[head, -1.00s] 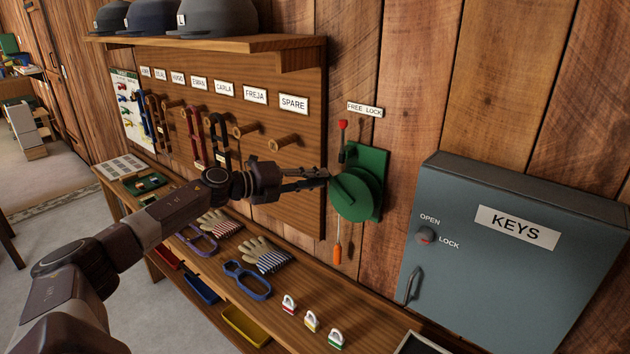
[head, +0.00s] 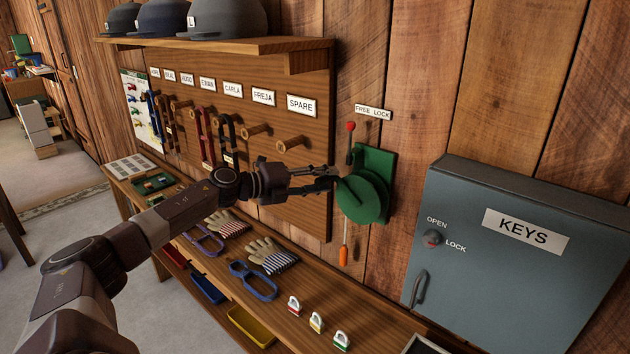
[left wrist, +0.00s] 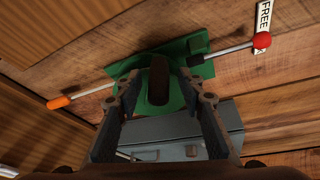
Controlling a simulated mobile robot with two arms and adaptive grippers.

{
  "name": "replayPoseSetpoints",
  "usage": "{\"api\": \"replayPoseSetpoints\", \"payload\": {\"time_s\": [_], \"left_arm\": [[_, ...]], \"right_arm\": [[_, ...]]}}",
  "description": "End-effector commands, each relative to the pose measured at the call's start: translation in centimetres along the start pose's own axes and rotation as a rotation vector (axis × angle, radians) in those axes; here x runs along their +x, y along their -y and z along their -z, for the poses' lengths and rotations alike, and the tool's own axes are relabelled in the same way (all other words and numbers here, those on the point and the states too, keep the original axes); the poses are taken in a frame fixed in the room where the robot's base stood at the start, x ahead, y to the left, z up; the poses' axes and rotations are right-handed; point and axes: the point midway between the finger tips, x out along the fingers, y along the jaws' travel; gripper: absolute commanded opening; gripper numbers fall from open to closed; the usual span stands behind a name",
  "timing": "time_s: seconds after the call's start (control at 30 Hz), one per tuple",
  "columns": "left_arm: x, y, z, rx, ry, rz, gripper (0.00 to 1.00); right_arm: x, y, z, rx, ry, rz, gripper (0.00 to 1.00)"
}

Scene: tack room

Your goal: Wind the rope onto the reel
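The green reel (head: 363,197) is on a green plate on the plank wall; it also shows in the left wrist view (left wrist: 176,104). An orange piece (head: 343,256) hangs below it on a short pale length, possibly the rope's end; no other rope shows. A lever with a red knob (head: 351,127) points up under the FREE LOCK label (head: 373,112). My left gripper (head: 335,178) is at the reel's left face. My right gripper is out of view.
A blue-grey KEYS cabinet (head: 515,265) stands right of the reel. A pegboard (head: 318,150) with straps and a cap shelf (head: 220,47) is behind my left arm.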

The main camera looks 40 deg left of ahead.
Motion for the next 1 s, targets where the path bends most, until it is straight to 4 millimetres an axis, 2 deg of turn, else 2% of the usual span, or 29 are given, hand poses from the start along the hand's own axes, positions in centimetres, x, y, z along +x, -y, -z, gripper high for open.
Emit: {"api": "replayPoseSetpoints", "payload": {"time_s": [0.6, 1.0], "left_arm": [[-4.6, -0.3, 0.0, -0.002, 0.001, -0.004, 0.36], [-6.6, -0.1, 0.1, -0.002, -0.001, -0.002, 0.36]], "right_arm": [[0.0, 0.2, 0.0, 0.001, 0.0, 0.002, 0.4], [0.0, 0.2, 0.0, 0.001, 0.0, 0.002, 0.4]]}}
